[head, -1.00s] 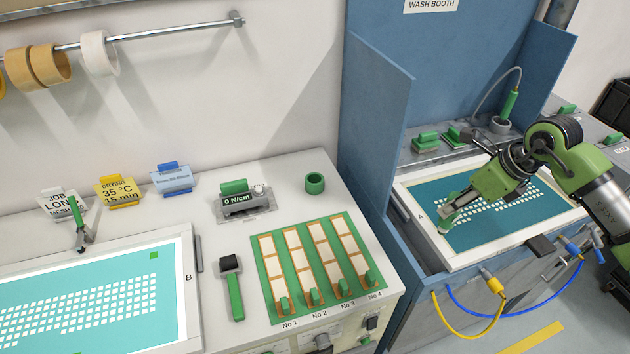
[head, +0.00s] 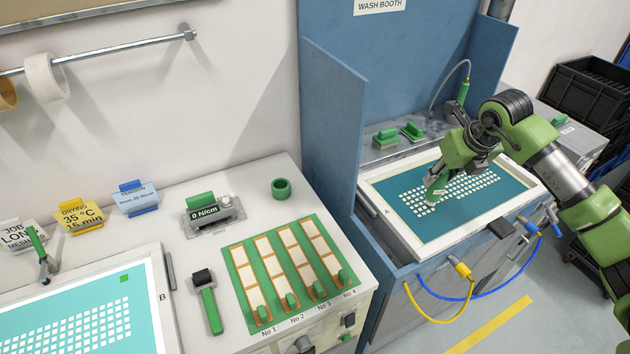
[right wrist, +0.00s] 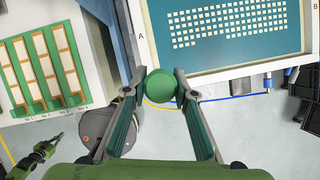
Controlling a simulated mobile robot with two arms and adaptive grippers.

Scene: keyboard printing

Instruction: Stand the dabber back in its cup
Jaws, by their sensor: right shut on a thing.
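My right gripper (head: 432,194) is over the left part of the framed screen in the wash booth. In the right wrist view the gripper (right wrist: 160,82) is shut on the dabber (right wrist: 161,86), which shows as a round green end between the fingertips. In the head view the dabber's lower part is small and partly hidden by the gripper. A green round cup (head: 281,188) with an open top stands on the left bench, behind the green rack. It looks empty. My left gripper (right wrist: 58,137) shows only small and dark in the right wrist view.
The blue booth side panel (head: 334,135) rises between the cup and my right gripper. The framed screen (head: 476,231) lies in the booth. Near the cup are the green rack (head: 322,256), a tension meter (head: 212,217) and a green-handled tool (head: 209,305). Bench space around the cup is clear.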

